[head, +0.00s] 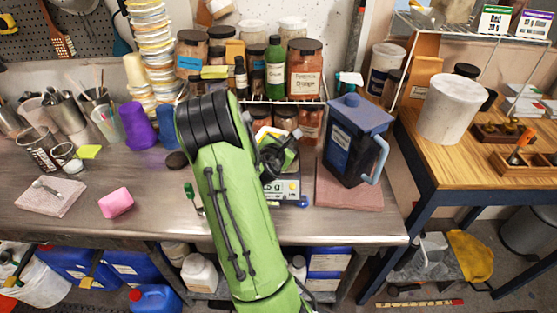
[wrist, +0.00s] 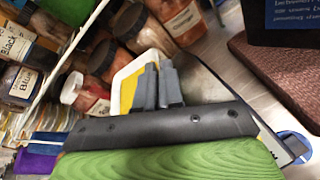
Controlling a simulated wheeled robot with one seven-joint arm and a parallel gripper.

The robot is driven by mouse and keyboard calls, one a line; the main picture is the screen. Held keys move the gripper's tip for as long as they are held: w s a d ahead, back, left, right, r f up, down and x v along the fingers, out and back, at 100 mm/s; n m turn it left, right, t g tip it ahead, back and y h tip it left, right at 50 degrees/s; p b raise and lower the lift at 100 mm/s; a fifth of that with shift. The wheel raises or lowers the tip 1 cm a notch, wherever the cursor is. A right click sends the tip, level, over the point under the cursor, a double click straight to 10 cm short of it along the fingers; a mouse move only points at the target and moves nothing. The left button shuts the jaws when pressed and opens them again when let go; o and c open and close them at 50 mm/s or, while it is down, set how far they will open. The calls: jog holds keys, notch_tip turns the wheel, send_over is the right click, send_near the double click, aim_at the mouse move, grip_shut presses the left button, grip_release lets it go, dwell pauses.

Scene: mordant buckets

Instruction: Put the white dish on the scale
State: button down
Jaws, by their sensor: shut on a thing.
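The white dish (wrist: 117,95), with yellow inside, is at my gripper's fingers in the wrist view. My gripper (wrist: 157,82) is shut on its edge, and the fingers cover part of the dish. In the head view a bit of the dish (head: 265,132) shows beyond my gripper (head: 274,153), in front of the shelf jars. The scale (head: 291,189) stands on the steel bench below and beside my gripper. Its lit display shows a reading ending in "5 g", and my green arm hides its left part. I cannot tell whether the dish touches the scale.
A dark blue jug (head: 352,140) stands on a reddish slab (head: 345,188) right of the scale. Jars (head: 304,70) fill a wire shelf behind. A purple cup (head: 138,125) and pink block (head: 116,203) are at left. The front left bench is mostly clear.

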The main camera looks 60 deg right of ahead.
notch_tip(320, 180, down, 5)
jog(key=shift+f+b, duration=0.15)
jog(key=shift+b, duration=0.75)
jog(key=c, duration=1.6)
grip_release()
jog(key=shift+o, duration=0.2)
